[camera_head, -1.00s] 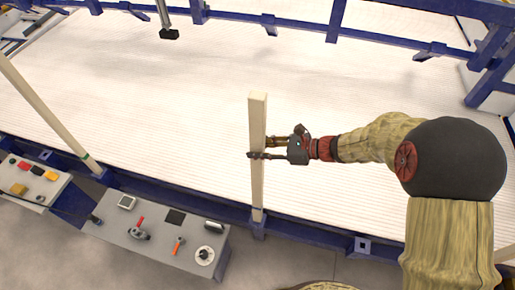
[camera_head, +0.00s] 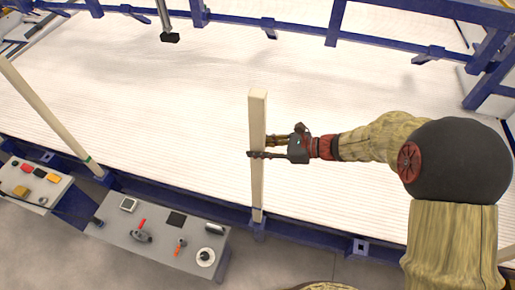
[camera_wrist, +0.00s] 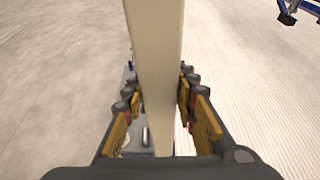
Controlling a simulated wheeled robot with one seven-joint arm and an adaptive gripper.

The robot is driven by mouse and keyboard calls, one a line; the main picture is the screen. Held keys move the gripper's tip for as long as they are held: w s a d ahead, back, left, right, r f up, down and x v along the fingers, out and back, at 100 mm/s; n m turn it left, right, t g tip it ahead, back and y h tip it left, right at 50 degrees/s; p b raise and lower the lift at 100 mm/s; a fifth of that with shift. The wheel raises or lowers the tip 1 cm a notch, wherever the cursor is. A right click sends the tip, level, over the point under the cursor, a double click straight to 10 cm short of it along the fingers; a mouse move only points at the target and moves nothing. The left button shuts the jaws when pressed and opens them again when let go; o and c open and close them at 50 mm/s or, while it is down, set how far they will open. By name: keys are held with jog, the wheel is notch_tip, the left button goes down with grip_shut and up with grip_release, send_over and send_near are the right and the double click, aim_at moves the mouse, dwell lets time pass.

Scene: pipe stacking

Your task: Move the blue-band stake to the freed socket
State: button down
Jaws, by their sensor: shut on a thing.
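My gripper (camera_head: 270,148) is shut on a tall pale stake (camera_head: 257,115) around its middle. The stake stands about upright, and its lower end is at a blue socket (camera_head: 258,232) on the near rail. I cannot tell whether it is seated inside. A band near its foot looks bluish but is small. In the wrist view the stake (camera_wrist: 155,60) runs between both padded fingers (camera_wrist: 155,105). An empty socket (camera_head: 361,247) is on the same rail to the right. Another pale stake (camera_head: 45,110) with a green band stands in the rail at the left.
A grey console (camera_head: 150,258) with tools stands in front of the rail, left of the held stake. Another console (camera_head: 20,204) is at the far left. The white ribbed bed (camera_head: 160,110) behind is clear. A blue frame (camera_head: 385,43) crosses the back.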

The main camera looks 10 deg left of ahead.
aim_at(266, 106)
jog(key=shift+r+p, duration=1.8)
jog(key=shift+r, duration=1.1)
jog(key=shift+w+r, duration=0.1)
jog(key=shift+r, duration=0.15)
jog(key=shift+r+p, duration=4.2)
jog(key=shift+r, duration=1.6)
